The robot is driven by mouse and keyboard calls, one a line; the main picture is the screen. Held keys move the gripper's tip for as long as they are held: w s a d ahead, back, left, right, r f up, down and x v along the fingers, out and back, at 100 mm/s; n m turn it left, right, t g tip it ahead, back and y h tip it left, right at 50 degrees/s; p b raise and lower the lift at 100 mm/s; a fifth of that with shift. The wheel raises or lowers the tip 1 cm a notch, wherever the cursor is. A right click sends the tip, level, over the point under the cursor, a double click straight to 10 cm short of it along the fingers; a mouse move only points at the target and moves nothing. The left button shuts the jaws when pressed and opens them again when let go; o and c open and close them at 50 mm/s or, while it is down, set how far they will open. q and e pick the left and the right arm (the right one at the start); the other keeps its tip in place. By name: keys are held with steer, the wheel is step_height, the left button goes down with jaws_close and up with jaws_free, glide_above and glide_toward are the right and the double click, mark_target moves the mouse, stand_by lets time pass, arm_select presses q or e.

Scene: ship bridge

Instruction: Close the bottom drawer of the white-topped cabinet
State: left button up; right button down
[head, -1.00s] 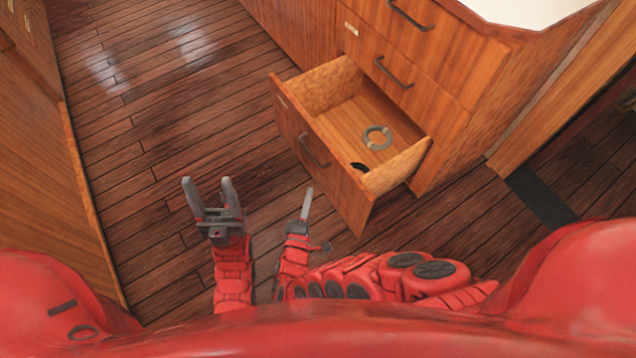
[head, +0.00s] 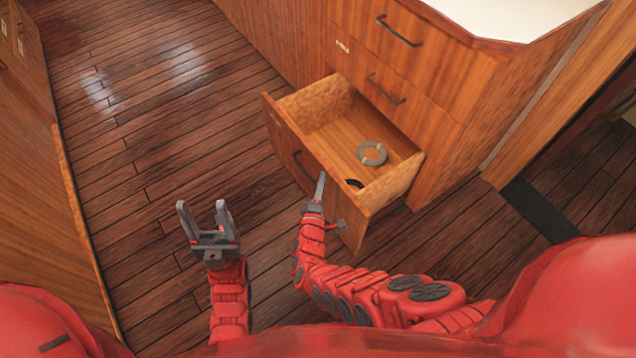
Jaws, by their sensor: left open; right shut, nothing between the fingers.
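The white-topped cabinet (head: 440,95) stands at the upper right in the head view. Its bottom drawer (head: 290,140) is pulled well out, with a dark handle on its front. A grey ring (head: 372,153) and a small black object (head: 354,183) lie inside it. My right gripper (head: 321,178) is shut and empty, its fingertips at the drawer front beside the handle; I cannot tell if they touch. My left gripper (head: 203,206) is open and empty, over the floor to the left of the drawer.
Wooden plank floor (head: 150,120) is clear to the left of the drawer. Another wooden cabinet side (head: 30,170) runs along the left edge. The drawers above (head: 385,90) in the white-topped cabinet are shut. A dark strip (head: 537,210) lies on the floor at right.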

stand_by(0.3)
steer(key=w+d+b, duration=0.4)
steer(key=w+d, duration=0.3)
steer(key=d, duration=0.6)
steer(key=w+d+b, duration=0.4)
steer(key=w+d, duration=0.4)
steer(key=d, duration=0.5)
steer(key=shift+r, duration=0.15)
